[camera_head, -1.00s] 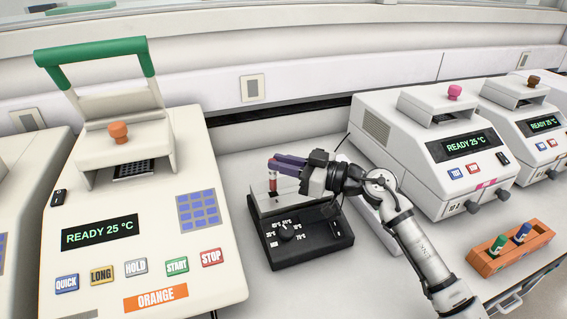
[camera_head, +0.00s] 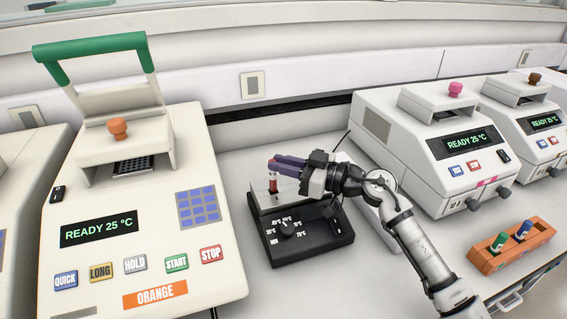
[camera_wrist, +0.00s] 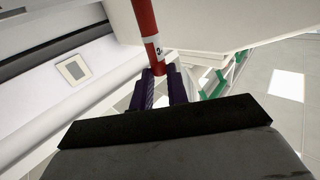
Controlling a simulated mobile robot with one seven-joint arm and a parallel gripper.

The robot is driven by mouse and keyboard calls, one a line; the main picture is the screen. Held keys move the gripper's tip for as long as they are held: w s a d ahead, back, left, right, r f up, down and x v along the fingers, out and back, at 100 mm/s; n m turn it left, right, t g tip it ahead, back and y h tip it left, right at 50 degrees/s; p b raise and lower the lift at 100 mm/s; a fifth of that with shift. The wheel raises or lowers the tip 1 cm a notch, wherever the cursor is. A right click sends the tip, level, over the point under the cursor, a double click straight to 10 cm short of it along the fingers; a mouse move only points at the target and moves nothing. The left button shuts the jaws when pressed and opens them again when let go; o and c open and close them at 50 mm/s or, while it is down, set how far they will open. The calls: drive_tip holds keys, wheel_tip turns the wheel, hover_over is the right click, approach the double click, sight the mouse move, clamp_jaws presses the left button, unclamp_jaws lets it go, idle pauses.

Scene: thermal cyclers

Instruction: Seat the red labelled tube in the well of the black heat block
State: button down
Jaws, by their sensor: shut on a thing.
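The red labelled tube (camera_head: 273,183) stands roughly upright at the silver top of the black heat block (camera_head: 312,242). My gripper (camera_head: 277,164) reaches in from the right, its purple fingers shut on the upper part of the tube. In the wrist view the red tube (camera_wrist: 147,30), with a white label band, lies between the fingertips of my gripper (camera_wrist: 160,75). The tube's lower end is at the block's top, but I cannot tell how deep it sits in the well.
A large cycler (camera_head: 150,220) labelled ORANGE stands left of the block. Two cyclers, one with a pink knob (camera_head: 455,90), stand to the right. An orange rack (camera_head: 512,246) with a green-capped and a blue-capped tube is at the lower right. Bare bench lies in front of the block.

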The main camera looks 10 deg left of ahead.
drive_tip(key=shift+f+b, duration=0.5)
drive_tip(key=shift+f, duration=0.3)
drive_tip(key=shift+r, duration=0.25)
drive_tip(key=shift+r+p, duration=0.75)
drive_tip(key=shift+p, duration=0.05)
idle(1.1)
drive_tip(key=shift+f+b, duration=0.45)
drive_tip(key=shift+f, duration=0.55)
drive_tip(key=c, duration=1.3)
unclamp_jaws()
